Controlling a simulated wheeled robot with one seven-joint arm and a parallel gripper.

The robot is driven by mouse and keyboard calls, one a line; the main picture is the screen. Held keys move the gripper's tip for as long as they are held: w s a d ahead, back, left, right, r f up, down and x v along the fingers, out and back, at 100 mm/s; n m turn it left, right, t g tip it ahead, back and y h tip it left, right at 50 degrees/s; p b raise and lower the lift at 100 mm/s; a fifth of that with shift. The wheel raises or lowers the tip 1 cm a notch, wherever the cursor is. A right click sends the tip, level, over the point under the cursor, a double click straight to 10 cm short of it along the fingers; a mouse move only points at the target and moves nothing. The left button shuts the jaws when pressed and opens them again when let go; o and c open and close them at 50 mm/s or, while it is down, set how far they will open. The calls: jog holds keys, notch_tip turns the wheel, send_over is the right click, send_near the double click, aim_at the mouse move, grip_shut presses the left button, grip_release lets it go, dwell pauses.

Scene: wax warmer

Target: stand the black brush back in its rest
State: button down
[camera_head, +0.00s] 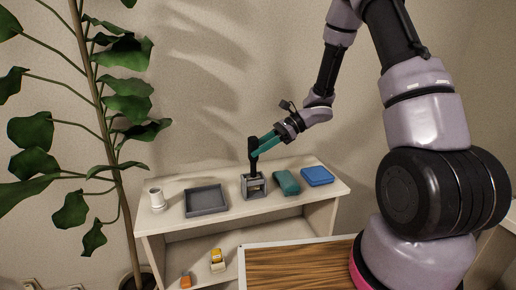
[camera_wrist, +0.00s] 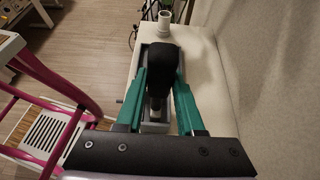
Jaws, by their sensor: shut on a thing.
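The black brush (camera_head: 253,150) is upright over the grey rest (camera_head: 246,190) on the white shelf top. Its lower end is at the rest's opening; I cannot tell how deep it sits. My gripper (camera_head: 256,150), with teal fingers, reaches in from the right and is shut on the brush. In the wrist view the black brush (camera_wrist: 164,68) stands between the teal fingers of my gripper (camera_wrist: 162,75). The rest is mostly hidden there behind the brush and fingers.
A grey tray (camera_head: 206,200) and a white cup (camera_head: 157,198) stand left of the rest. A teal case (camera_head: 286,182) and a blue box (camera_head: 317,176) lie to its right. A leafy plant (camera_head: 100,110) stands at the left. Small orange items (camera_head: 217,259) are on the lower shelf.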

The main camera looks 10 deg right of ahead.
jog(key=shift+f, duration=0.9)
dwell(0.4)
jog(key=shift+c, duration=2.2)
grip_release()
jog(key=shift+d+r, duration=0.1)
jog(key=v, duration=0.7)
jog(key=shift+d+r, duration=0.2)
jog(key=shift+d, duration=0.1)
jog(key=shift+w, duration=0.1)
jog(key=v, duration=1.1)
